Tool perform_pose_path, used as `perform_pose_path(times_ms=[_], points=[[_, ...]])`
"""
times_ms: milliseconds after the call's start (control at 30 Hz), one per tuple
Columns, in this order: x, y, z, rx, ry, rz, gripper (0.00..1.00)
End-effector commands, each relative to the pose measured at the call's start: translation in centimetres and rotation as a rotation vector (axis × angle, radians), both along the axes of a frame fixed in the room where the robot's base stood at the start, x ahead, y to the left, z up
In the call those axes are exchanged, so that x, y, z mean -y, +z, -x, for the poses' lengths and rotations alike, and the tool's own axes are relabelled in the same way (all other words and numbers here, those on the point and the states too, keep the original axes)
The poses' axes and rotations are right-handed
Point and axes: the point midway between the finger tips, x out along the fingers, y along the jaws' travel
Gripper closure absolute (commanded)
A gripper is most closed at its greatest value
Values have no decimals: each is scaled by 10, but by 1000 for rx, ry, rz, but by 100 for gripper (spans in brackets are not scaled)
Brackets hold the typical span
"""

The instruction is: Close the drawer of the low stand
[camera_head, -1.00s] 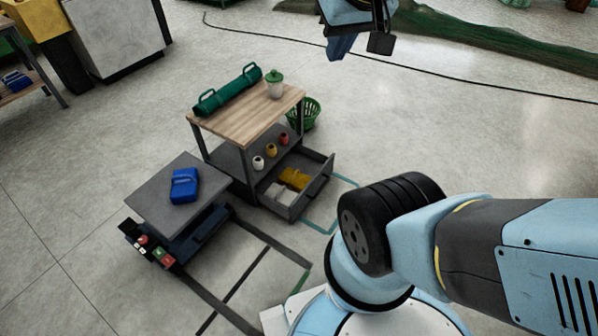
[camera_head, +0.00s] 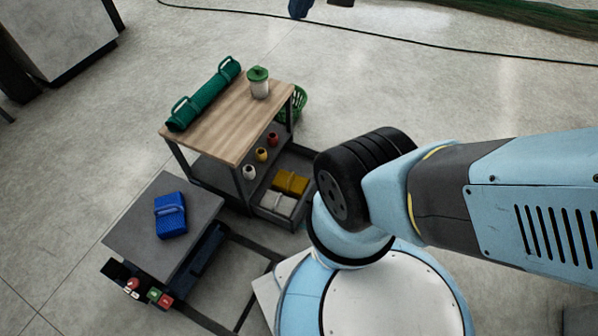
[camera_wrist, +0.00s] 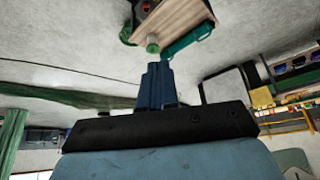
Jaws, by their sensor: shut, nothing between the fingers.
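A low grey-topped stand (camera_head: 150,232) is at the left in the head view, with a blue case (camera_head: 170,216) on top. A dark tray-like part with red and green items (camera_head: 153,297) sticks out at its near left end; I cannot tell if this is its drawer. The taller wood-topped stand (camera_head: 225,115) beside it has an open drawer (camera_head: 270,215) holding yellow and white packs; my arm covers its right end. My gripper (camera_wrist: 157,72) is shut and empty in the wrist view, apart from both stands. Only a tip shows at the head view's top edge.
Small jars (camera_head: 262,155) sit on the shelf below. A green basket (camera_head: 296,104) is behind. A dark cable (camera_head: 400,40) crosses the floor. Open floor lies to the left.

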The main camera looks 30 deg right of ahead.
Motion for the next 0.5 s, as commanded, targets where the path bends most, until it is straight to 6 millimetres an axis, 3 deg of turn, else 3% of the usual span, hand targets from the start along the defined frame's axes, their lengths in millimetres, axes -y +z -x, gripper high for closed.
perform_pose_path(times_ms=[333, 500], points=[[0, 0, -1, -2, -5, -4, 100], [0, -1, -16, -33, -65, -52, 100]])
